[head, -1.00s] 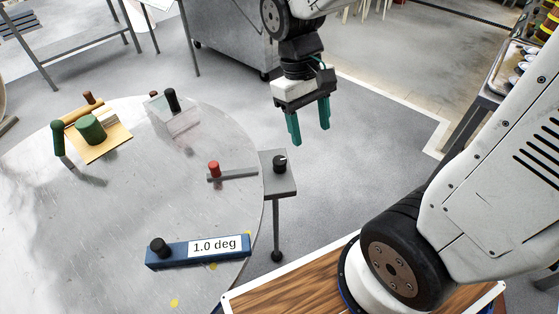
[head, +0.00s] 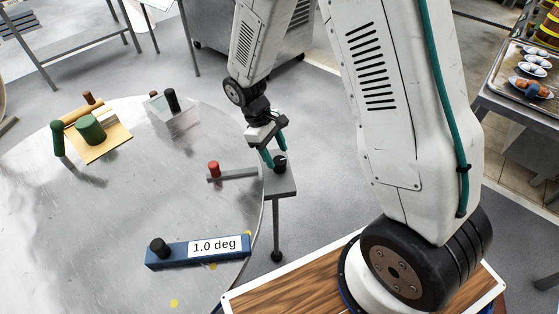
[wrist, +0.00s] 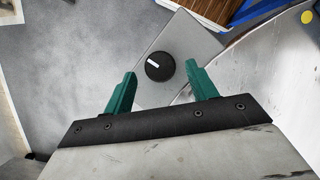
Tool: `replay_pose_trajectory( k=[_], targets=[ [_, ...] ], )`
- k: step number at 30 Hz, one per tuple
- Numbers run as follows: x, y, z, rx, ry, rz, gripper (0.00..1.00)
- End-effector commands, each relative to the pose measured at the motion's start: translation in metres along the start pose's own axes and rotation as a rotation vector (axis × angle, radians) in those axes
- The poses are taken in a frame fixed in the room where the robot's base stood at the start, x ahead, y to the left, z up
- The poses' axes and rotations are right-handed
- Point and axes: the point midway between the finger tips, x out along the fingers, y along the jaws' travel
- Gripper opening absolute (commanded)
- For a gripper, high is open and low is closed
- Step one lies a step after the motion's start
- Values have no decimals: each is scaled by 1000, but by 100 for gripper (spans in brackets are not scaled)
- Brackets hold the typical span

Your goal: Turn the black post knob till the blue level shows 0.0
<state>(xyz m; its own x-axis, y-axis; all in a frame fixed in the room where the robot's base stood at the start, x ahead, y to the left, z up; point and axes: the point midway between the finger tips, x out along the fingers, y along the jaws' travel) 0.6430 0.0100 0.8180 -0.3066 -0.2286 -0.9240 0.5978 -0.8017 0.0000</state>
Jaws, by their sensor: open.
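The black post knob (head: 281,167) sits on a grey plate on top of a post at the round table's right edge. In the wrist view the knob (wrist: 160,66) shows a white mark pointing to the left and slightly up. My gripper (head: 273,160) is open above the knob; in the wrist view its green fingertips (wrist: 161,76) lie to either side of the knob, apart from it. The blue level (head: 197,250) lies on the table's near part, and its display reads 1.0 deg.
A side table with a tray (head: 522,82) stands at the right.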

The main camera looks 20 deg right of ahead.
Motion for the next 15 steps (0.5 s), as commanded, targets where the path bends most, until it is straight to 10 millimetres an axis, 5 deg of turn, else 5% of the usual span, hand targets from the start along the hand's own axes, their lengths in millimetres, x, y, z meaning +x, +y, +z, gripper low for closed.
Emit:
replay_pose_trajectory(
  k=[6,15],
  targets=[
    [30,0,1,0,-3,-1,57],
    [38,0,0,1,0,0,57]
  ],
)
